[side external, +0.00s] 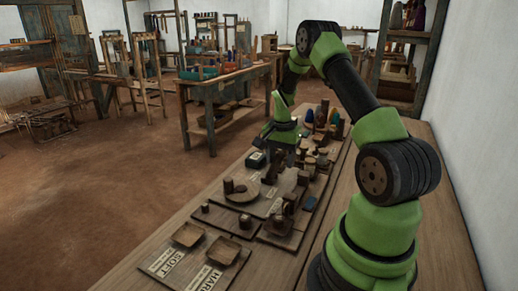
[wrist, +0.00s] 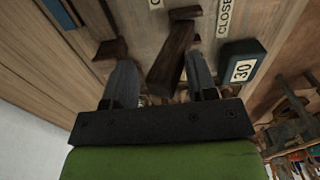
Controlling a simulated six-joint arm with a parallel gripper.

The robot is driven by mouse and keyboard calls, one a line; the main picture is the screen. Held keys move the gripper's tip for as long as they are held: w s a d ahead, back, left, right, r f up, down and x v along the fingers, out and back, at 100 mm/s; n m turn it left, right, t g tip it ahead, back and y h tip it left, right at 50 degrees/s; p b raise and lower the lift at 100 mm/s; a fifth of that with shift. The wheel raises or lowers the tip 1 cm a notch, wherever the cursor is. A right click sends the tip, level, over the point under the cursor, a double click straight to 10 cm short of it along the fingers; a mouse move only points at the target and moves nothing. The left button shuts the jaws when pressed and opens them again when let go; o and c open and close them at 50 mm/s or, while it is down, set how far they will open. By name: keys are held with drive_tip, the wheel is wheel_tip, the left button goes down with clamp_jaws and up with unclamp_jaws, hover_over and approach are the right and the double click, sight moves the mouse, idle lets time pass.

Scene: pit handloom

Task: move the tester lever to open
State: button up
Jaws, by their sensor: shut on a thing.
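The tester lever (wrist: 172,55) is a dark wooden bar with a crosspiece at its far end. In the wrist view it runs between the two grey fingers of my gripper (wrist: 160,75), which is shut on it. A label reading "CLOSE", partly cut off, (wrist: 224,18) lies on the board just right of the lever's far end. In the side external view my gripper (side external: 272,163) reaches down among the items on the bench, and the lever is too small and covered to make out there.
A dark teal box marked 30 (wrist: 242,68) stands close right of my gripper; a dark wooden piece (wrist: 108,45) lies left. Trays labelled SOFT (side external: 190,234) and HARD (side external: 222,250) sit at the bench's near end. Several coloured cones (side external: 322,116) stand behind my gripper.

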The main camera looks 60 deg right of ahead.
drive_tip(key=shift+o, duration=0.8)
drive_tip(key=shift+s+a+f, duration=0.1)
drive_tip(key=shift+s+f, duration=0.05)
drive_tip(key=shift+w+r, duration=0.2)
drive_tip(key=shift+r, duration=3.2)
